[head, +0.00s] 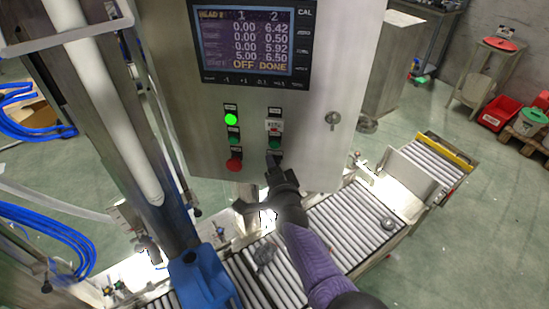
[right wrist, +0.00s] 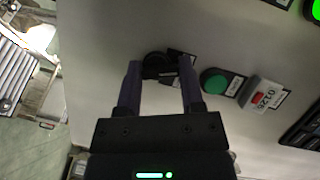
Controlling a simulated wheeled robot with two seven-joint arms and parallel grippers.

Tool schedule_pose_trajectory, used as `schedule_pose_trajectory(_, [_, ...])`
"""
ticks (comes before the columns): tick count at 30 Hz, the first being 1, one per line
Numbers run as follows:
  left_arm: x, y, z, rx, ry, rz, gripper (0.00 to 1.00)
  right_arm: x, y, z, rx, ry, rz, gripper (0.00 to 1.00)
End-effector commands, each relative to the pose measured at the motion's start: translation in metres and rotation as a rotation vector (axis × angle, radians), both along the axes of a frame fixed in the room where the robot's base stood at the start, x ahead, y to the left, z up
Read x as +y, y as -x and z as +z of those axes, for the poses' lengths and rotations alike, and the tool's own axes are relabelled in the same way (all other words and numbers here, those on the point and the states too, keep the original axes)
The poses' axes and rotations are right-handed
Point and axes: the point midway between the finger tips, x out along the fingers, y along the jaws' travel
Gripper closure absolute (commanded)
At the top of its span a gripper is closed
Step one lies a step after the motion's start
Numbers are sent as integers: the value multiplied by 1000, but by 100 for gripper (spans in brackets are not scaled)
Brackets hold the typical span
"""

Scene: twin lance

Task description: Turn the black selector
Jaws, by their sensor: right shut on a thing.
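The black selector (right wrist: 158,66) sits on the grey control panel, between the two fingers of my right gripper (right wrist: 160,80) in the right wrist view. The fingers are shut on it from both sides. In the head view my right gripper (head: 275,163) reaches up to the panel's lower part and hides most of the selector. A green button (right wrist: 215,82) is just beside the selector, with a tagged control (right wrist: 264,95) beyond it. My left gripper is not in view.
The control panel (head: 300,130) carries a screen (head: 247,40) reading "OFF" and "DONE", a lit green lamp (head: 231,119) and a red button (head: 234,164). A roller conveyor (head: 335,230) runs below. A blue-and-grey column stands at left. Red bins (head: 500,114) are far right.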

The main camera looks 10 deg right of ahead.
Motion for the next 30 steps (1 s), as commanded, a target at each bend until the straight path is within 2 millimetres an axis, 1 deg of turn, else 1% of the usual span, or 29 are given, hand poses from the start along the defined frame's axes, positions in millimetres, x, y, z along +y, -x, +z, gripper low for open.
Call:
schedule_pose_trajectory(1, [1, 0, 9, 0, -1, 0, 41, 1, 0, 5, 15, 34, 0, 100])
schedule_pose_trajectory(3, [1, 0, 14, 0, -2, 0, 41, 1, 0, 4, 36, 89, 0, 100])
schedule_pose_trajectory(12, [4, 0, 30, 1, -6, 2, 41, 2, -1, 2, 106, 278, 1, 100])
schedule_pose_trajectory(21, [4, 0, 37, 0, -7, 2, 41, 3, -1, 1, 142, 375, 1, 100])
schedule_pose_trajectory(30, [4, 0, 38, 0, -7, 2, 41, 3, -1, 0, 149, 398, 1, 100])
